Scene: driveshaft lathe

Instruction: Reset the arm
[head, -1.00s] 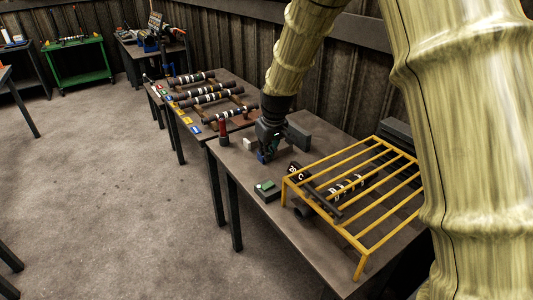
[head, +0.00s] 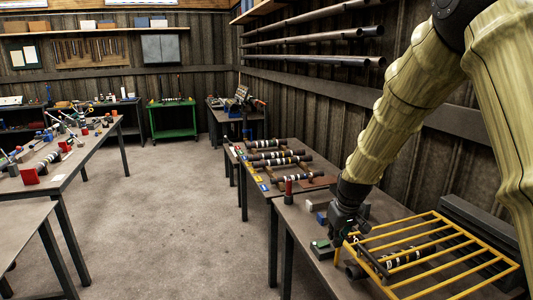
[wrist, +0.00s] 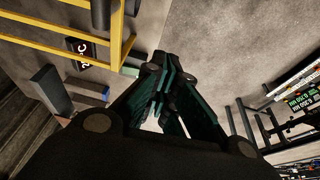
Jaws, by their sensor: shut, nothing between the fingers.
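My arm in its pale yellow ribbed sleeve comes down from the upper right of the head view. My gripper (head: 337,236) is at its lower end, over the near workbench and by the left end of a yellow barred rack (head: 432,248). In the wrist view my gripper (wrist: 160,82) has its dark green fingers drawn together with nothing between them. The yellow rack also shows in the wrist view (wrist: 62,40), at the upper left. A dark shaft with white bands (head: 403,258) lies under the bars. A small green-topped box (head: 321,247) is left of the gripper.
Dark shafts lie on wooden supports on the bench beyond (head: 277,158). A red-topped cylinder (head: 288,188) stands near that bench's end. A green cart (head: 173,120) is at the back and a long cluttered table (head: 72,150) at left. The floor (head: 185,215) between is clear.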

